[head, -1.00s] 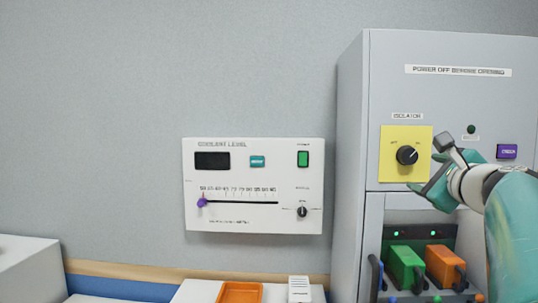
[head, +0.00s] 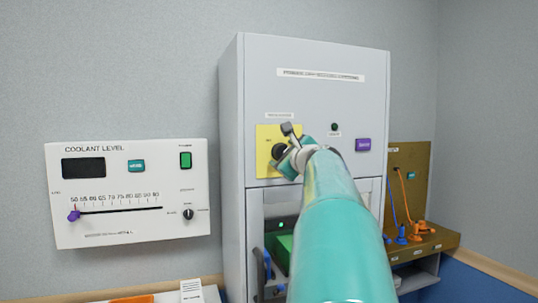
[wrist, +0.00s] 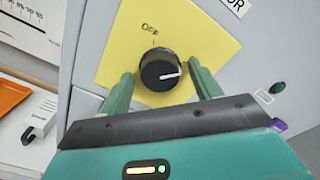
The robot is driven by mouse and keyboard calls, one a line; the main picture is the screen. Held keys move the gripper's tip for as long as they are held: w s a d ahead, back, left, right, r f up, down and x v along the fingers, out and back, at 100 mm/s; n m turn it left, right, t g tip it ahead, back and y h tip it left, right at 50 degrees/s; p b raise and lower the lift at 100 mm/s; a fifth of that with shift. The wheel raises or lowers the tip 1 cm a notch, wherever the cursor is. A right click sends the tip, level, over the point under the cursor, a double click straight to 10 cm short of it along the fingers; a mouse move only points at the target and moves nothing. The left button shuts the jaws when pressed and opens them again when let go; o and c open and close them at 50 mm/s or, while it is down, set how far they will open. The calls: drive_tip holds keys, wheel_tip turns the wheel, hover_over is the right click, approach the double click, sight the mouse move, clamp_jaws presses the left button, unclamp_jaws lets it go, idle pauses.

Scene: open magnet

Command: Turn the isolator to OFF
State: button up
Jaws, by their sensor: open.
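The isolator is a round black knob (wrist: 160,72) with a white pointer line, on a yellow plate (wrist: 205,35) on the grey cabinet front. In the wrist view, the word OFF is printed above the knob, and the pointer line points right, away from OFF. My gripper (wrist: 160,92) is open, with one green finger on each side of the knob; I cannot tell whether they touch it. In the head view, my arm partly covers the yellow plate (head: 265,140) and the knob (head: 279,150).
A white coolant level panel (head: 130,225) with a slider is on the wall left of the cabinet (head: 232,120). A purple button (head: 363,145) is right of my gripper. A brown board (head: 415,165) with cables stands at right. The cabinet's lower opening holds a green block (head: 283,243).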

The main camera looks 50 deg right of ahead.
drive_tip(key=shift+w+d, duration=0.1)
drive_tip(key=shift+w, duration=0.1)
drive_tip(key=shift+s, duration=0.1)
drive_tip(key=shift+c, duration=0.4)
drive_tip(key=c, duration=0.9)
drive_tip(key=shift+n, duration=0.3)
drive_tip(key=shift+r+n, duration=0.1)
drive_tip(key=shift+n, duration=8.6)
